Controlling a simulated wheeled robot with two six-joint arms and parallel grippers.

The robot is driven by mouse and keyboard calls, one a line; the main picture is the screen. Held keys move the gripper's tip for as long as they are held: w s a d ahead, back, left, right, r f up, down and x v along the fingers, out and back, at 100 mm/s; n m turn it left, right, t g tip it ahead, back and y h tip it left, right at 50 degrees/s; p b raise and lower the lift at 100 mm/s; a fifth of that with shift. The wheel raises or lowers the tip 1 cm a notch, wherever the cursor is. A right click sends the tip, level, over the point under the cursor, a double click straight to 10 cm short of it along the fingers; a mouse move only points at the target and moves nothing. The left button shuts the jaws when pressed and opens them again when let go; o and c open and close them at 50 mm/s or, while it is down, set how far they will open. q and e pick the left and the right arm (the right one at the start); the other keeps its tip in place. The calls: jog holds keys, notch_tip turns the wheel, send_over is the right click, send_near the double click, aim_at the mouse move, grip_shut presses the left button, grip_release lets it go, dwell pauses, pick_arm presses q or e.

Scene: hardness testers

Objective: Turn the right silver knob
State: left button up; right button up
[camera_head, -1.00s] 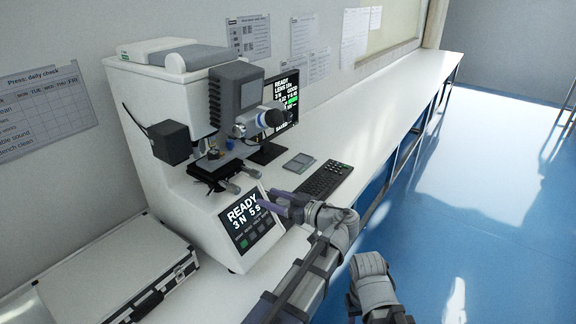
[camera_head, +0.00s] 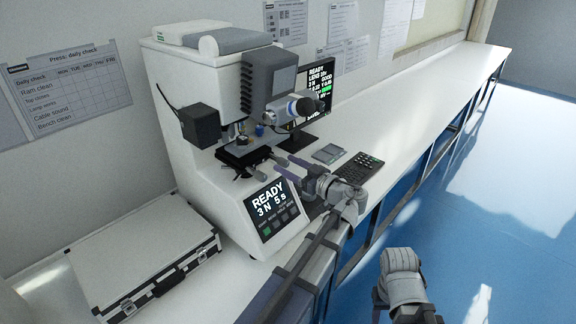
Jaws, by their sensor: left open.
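A white hardness tester (camera_head: 205,160) stands on the bench with a small dark stage. Two silver knobs stick out from the stage towards the front right: the left silver knob (camera_head: 257,175) and the right silver knob (camera_head: 280,160). My left gripper (camera_head: 283,164) is open, its two purple-grey fingers pointing left at the right silver knob. The fingertips are at or very near this knob; I cannot tell whether they touch it.
The tester's slanted display (camera_head: 270,207), reading READY, lies just below the fingers. An eyepiece (camera_head: 300,106) juts out above. A monitor (camera_head: 318,88), a small grey device (camera_head: 328,153) and a keypad (camera_head: 358,168) stand to the right. A silver case (camera_head: 140,258) lies at the left. The far bench is clear.

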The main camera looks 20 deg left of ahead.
pick_arm(q)
jog(key=shift+w+a, duration=0.1)
jog(key=shift+a, duration=0.15)
grip_shut()
dwell(0.4)
